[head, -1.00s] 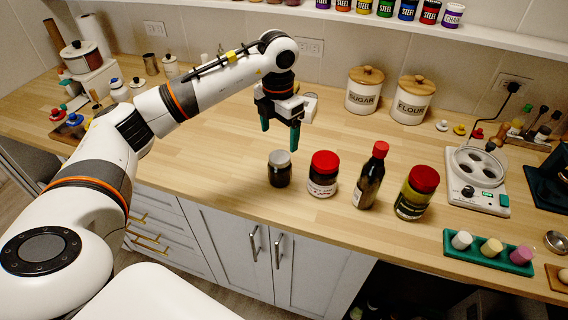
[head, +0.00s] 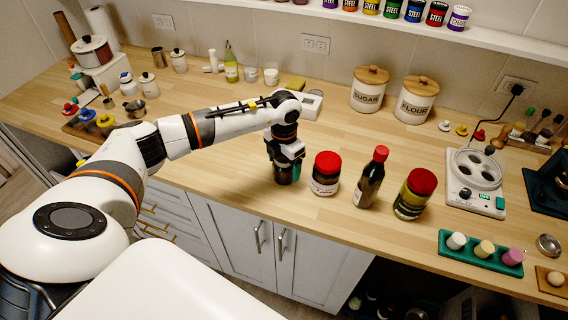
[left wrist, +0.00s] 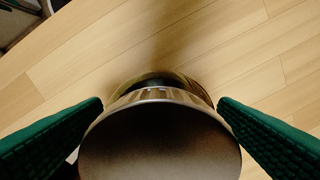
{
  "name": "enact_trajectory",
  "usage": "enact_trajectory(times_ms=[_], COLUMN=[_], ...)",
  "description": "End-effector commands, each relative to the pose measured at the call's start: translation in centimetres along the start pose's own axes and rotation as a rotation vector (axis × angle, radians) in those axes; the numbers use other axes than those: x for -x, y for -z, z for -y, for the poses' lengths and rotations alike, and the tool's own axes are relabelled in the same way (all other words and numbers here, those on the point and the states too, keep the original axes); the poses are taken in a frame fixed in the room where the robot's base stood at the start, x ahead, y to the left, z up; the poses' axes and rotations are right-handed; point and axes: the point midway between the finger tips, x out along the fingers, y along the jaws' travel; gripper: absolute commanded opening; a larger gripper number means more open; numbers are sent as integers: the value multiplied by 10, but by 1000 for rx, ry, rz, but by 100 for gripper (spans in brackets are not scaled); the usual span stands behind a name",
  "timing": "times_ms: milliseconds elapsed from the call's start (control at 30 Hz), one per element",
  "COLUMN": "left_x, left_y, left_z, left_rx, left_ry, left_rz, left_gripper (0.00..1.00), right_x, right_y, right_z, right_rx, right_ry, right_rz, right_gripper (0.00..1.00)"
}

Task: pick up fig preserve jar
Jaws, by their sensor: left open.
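A small dark jar (head: 283,179) with a metal lid stands at the left end of a row near the counter's front edge. Its round lid (left wrist: 160,145) fills the lower middle of the left wrist view. My left gripper (head: 287,170) points down over this jar, open, with one green finger on each side of the lid and gaps that look small. The gripper hides most of the jar in the head view. A red-lidded jar (head: 326,175) with a pale label stands just to its right. I cannot read which one is fig preserve. My right gripper is not in view.
A dark red-capped bottle (head: 369,178) and a red-lidded olive-coloured jar (head: 413,194) stand farther right. Sugar (head: 368,92) and flour (head: 415,102) canisters stand at the back.

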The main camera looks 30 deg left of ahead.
Motion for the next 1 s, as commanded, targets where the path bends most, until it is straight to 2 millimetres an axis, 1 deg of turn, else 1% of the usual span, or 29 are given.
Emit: enact_trajectory(times_ms=[167,200,567,600,833,933,1000], left_x=[-1,-1,0,1,3,12,24], left_y=[0,0,0,1,1,2,2], left_z=[0,0,0,0,0,1,1], left_rx=[0,0,0,1,1,2,1], left_ry=[0,0,0,0,0,0,1], left_rz=[-1,-1,-1,-3,-3,-6,-8], left_gripper=[83,81,22,21,21,21,21], right_x=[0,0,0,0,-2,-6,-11], right_y=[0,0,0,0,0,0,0], right_z=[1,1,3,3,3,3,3], right_rx=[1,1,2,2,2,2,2], right_ry=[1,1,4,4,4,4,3], right_rz=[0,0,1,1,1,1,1], right_gripper=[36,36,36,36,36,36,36])
